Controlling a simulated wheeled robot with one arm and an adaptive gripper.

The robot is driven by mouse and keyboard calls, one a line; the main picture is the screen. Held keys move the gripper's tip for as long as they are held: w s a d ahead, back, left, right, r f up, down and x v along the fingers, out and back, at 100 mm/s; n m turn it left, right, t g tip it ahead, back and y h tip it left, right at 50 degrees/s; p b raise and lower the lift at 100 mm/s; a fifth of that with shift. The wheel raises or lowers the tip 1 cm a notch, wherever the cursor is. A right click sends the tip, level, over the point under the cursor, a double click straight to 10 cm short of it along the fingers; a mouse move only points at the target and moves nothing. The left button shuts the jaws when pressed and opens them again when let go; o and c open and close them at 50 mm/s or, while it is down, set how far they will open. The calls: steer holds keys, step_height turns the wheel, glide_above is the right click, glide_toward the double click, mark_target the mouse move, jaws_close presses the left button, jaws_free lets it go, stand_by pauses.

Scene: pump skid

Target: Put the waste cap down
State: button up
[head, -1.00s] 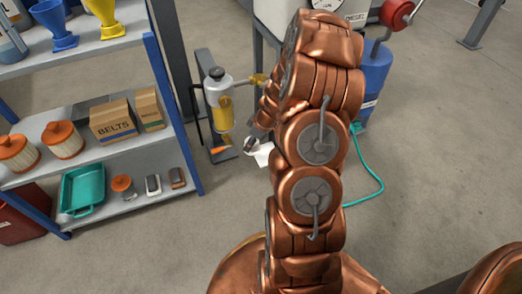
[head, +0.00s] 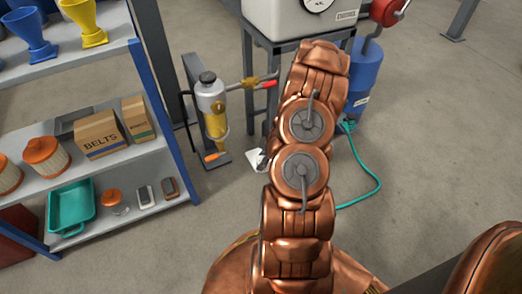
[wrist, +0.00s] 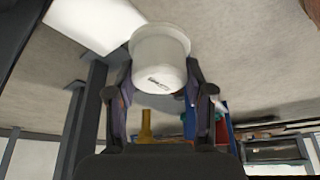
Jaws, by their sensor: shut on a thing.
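The waste cap (wrist: 160,58), a white, round, cup-shaped piece with a small dark label, is between the two fingers of my gripper (wrist: 160,88) in the wrist view. My gripper is shut on it. In the head view my copper-coloured arm hides the gripper and the cap. I cannot tell how high the cap is above the floor.
A filter unit with a yellow bowl (head: 215,122) stands left of my arm, with a red-handled valve (head: 262,82) beside it. A shelf (head: 150,160) with boxes and a teal tray is at left. A blue drum (head: 365,75) and green hose (head: 372,170) are at right.

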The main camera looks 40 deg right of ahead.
steer(key=shift+w+d+f+b, duration=0.45)
steer(key=shift+w+d+f, duration=0.3)
steer(key=shift+w+d, duration=0.35)
steer(key=shift+w+d+f+b, duration=0.45)
steer(key=shift+w+d+f, duration=0.25)
steer(key=shift+w+d, duration=0.45)
steer(key=shift+w+d+f+b, duration=0.45)
steer(key=shift+w+d+f, duration=0.4)
steer(key=shift+w, duration=0.4)
steer(key=shift+d, duration=0.1)
steer(key=shift+f, duration=0.1)
steer(key=o, duration=1.3)
steer(key=shift+s+r, duration=0.1)
steer(key=shift+r, duration=0.5)
steer(key=p+v, duration=0.3)
steer(key=v, duration=0.8)
steer(key=shift+s+d, duration=0.1)
steer(key=shift+d, duration=0.05)
